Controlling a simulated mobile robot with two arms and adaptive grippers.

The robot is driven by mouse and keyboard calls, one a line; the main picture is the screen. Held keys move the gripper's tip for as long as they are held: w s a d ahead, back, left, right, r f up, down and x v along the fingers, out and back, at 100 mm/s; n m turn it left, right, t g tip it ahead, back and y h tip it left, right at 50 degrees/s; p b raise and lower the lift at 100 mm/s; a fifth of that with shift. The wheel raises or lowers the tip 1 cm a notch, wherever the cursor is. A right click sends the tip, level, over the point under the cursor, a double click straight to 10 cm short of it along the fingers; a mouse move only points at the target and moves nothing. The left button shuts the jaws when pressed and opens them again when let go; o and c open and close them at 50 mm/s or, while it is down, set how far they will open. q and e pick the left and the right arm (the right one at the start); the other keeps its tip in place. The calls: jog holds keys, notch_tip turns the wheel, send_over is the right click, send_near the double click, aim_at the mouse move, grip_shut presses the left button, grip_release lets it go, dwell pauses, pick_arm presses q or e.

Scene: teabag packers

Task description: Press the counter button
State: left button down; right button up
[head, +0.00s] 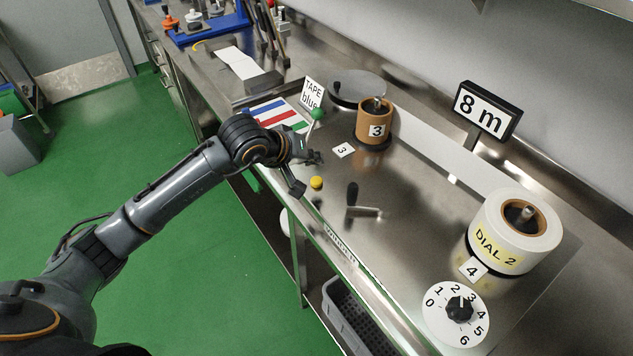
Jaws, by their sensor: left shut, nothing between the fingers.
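A small yellow button (316,183) stands on the steel counter near its front edge. My left gripper (314,157) reaches in over the counter from the left, just beyond and above the button in the picture. Its fingers are shut with nothing between them. They appear apart from the button, but the exact gap is hard to judge. A black display (484,112) at the back reads "8 m". My right gripper is not in view.
A crank handle (352,196) stands right of the button. A green-knobbed lever (317,114) and a brown roll (374,125) are behind the gripper. A large white tape roll (512,235) and a numbered dial (440,318) stand at the right. Steel around the button is mostly bare.

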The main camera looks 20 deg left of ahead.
aim_at(314, 182)
pick_arm(q)
jog(key=shift+f+b, duration=1.45)
jog(key=shift+f, duration=0.3)
jog(key=shift+f+b, duration=0.35)
jog(key=shift+b, duration=0.4)
jog(key=shift+f+b, duration=0.6)
jog(key=shift+b, duration=0.15)
dwell(0.6)
dwell(0.3)
jog(key=shift+r+p, duration=0.3)
jog(key=shift+r, duration=0.65)
jog(key=shift+r, duration=0.1)
